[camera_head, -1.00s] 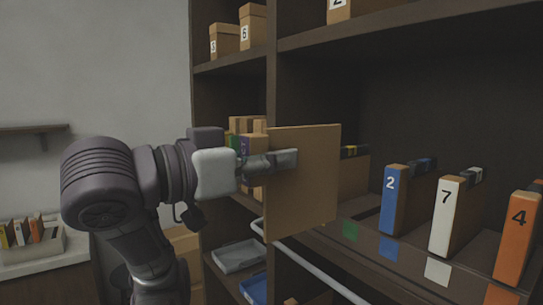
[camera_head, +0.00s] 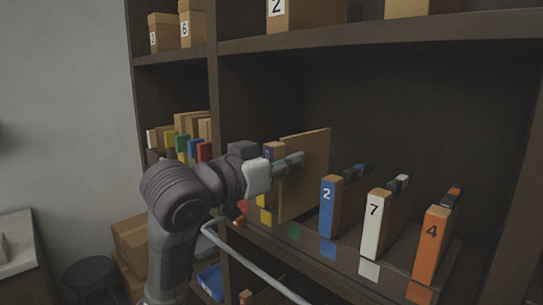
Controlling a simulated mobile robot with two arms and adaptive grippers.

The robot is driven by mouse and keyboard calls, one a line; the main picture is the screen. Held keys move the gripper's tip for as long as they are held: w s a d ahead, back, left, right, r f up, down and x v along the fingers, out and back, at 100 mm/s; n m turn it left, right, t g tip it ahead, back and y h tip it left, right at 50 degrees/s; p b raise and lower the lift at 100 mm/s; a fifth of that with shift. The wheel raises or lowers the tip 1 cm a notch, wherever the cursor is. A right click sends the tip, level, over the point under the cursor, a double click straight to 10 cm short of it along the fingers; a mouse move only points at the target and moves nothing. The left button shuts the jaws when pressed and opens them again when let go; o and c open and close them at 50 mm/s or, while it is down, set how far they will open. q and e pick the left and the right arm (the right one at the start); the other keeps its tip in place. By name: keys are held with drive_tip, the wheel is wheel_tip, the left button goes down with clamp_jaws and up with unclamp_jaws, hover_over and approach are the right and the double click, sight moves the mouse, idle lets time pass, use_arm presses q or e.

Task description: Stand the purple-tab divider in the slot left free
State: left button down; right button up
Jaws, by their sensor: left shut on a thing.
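My left gripper (camera_head: 290,163) is shut on a plain brown upright board, the divider (camera_head: 308,180), held at the front of the shelf bay. A small purple patch with a brown top (camera_head: 270,150) shows behind the gripper, left of the board; I cannot tell whether it is the divider's tab. To the right stand dividers with a blue front marked 2 (camera_head: 328,207), a white front marked 7 (camera_head: 374,224) and an orange front marked 4 (camera_head: 431,245). The board hides the shelf behind it, and no empty slot shows clearly. My right gripper is out of view.
Coloured marks lie along the shelf's front edge; a green mark (camera_head: 294,232) is below the held board. A grey rail (camera_head: 248,262) runs in front. Colourful items (camera_head: 190,147) fill the left bay. A dark upright panel (camera_head: 213,100) separates the bays.

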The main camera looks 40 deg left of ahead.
use_arm(q)
hover_over(305, 211)
drive_tip(key=shift+w+a, duration=0.2)
drive_tip(key=shift+w, duration=0.15)
idle(0.5)
drive_tip(key=shift+f, duration=0.1)
drive_tip(key=shift+f+b, duration=1.4)
drive_tip(key=shift+f, duration=0.6)
drive_tip(key=shift+s, duration=0.1)
drive_tip(key=shift+f+b, duration=1.35)
drive_tip(key=shift+f, duration=0.6)
